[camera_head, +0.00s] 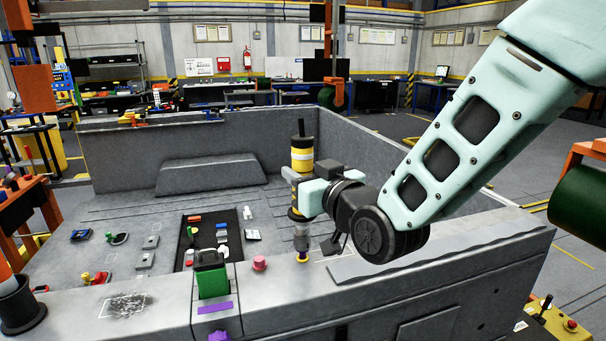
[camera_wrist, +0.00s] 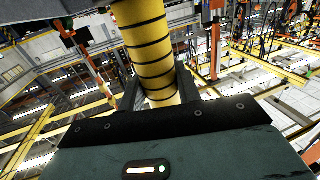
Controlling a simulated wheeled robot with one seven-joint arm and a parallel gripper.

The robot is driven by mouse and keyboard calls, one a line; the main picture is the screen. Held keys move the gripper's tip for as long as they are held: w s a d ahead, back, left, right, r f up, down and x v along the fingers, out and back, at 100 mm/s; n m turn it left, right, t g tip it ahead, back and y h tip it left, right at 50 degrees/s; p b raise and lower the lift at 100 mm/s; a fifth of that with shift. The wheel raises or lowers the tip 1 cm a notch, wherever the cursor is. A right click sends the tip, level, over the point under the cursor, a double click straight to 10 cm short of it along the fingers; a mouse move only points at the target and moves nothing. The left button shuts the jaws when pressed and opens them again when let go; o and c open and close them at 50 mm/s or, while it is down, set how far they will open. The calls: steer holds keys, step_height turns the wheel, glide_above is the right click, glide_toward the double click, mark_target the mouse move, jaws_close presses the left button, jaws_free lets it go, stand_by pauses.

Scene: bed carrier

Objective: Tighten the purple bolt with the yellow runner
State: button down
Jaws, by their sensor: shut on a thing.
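The yellow runner (camera_head: 302,160) is an upright yellow cylinder with black bands and a grey metal lower end. Its lower end is right over a small yellow ring (camera_head: 302,259) on the front ledge; I cannot tell whether they touch. My gripper (camera_head: 298,183) is shut around the runner's body from the right. In the wrist view the striped runner (camera_wrist: 150,50) stands between my two dark fingers (camera_wrist: 160,92). A purple piece (camera_head: 218,336) shows at the bottom edge on the front face, and a flat purple patch (camera_head: 214,307) lies above it. I cannot tell which is the bolt.
The grey truck bed (camera_head: 390,160) has high walls behind the runner. A green block (camera_head: 211,275) and a pink-red knob (camera_head: 259,263) stand on the ledge to the left. A dark tray (camera_head: 210,238) with small parts lies on the bed. A black cup (camera_head: 20,305) stands far left.

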mark_target(308, 152)
steer(key=shift+f+b, duration=1.1)
steer(key=shift+b, duration=0.5)
stand_by(1.2)
steer(key=shift+f, duration=0.4)
stand_by(0.5)
steer(key=shift+r, duration=0.1)
steer(key=shift+r+p, duration=1.6)
steer(key=shift+r, duration=2.1)
